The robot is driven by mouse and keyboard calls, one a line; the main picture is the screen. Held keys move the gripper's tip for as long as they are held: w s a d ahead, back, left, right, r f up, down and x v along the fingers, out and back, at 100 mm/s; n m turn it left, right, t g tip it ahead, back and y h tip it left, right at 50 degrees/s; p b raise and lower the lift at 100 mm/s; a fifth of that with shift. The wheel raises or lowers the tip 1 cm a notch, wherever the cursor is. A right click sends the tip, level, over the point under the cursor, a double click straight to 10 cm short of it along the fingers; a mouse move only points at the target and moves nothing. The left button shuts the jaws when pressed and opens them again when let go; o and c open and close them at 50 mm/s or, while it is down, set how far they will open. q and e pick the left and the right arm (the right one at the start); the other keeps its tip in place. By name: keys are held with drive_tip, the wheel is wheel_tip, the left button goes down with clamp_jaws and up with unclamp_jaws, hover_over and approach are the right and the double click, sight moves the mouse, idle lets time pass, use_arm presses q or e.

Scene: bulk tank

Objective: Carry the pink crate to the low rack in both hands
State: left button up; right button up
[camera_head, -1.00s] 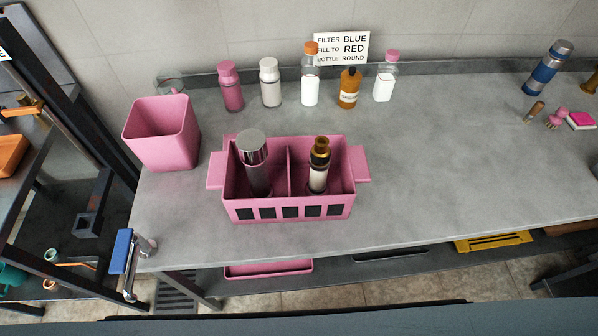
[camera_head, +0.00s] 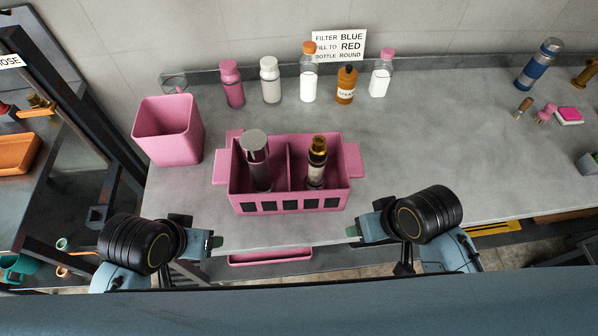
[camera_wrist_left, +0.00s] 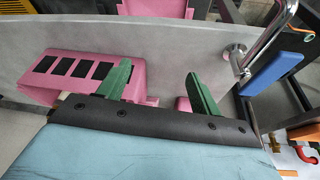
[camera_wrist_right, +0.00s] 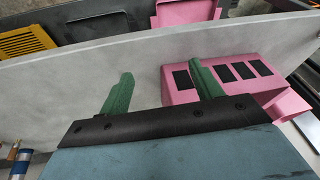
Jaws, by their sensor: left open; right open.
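The pink crate (camera_head: 245,198) stands on the grey bench. It has a handle at each end, a middle divider and dark square slots in its front wall. A grey bottle with a metal cap (camera_head: 256,160) stands in its left compartment and a bottle with a dark and gold top (camera_head: 316,162) in its right one. My left gripper (camera_head: 216,242) is open and empty, in front of the crate's left end; its green fingers (camera_wrist_left: 158,85) show apart. My right gripper (camera_head: 352,232) is open and empty, in front of the crate's right end, fingers apart (camera_wrist_right: 163,88). The low rack cannot be made out for certain.
A pink bin (camera_head: 168,132) stands close left of the crate. Several bottles line the wall behind, including an amber one (camera_head: 346,86). A pink tray (camera_head: 270,256) lies below the bench's front edge. The bench right of the crate (camera_head: 430,140) is clear.

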use_arm(q)
drive_tip(key=w+d+r, duration=0.3)
drive_tip(key=w, duration=0.2)
use_arm(e)
drive_tip(key=w+a+r+g, duration=0.1)
drive_tip(key=w+a+r, duration=0.25)
drive_tip(key=w, duration=0.35)
use_arm(q)
drive_tip(key=n+y, duration=0.1)
drive_tip(key=n, duration=0.1)
approach(223, 165)
wheel_tip(223, 165, up, 2)
drive_tip(key=s, duration=0.2)
use_arm(e)
wheel_tip(223, 165, up, 8)
drive_tip(key=m+g+h, duration=0.2)
hover_over(353, 158)
use_arm(q)
drive_tip(key=shift+w+a+t, duration=0.1)
drive_tip(key=shift+w+t, duration=0.05)
drive_tip(key=shift+t, duration=0.15)
use_arm(e)
drive_tip(key=shift+f, duration=0.25)
drive_tip(key=shift+s+f, duration=0.1)
use_arm(q)
drive_tip(key=x, duration=1.3)
drive_tip(key=shift+w+f, duration=0.1)
use_arm(e)
wheel_tip(353, 158, down, 13)
drive_tip(key=shift+f, duration=0.1)
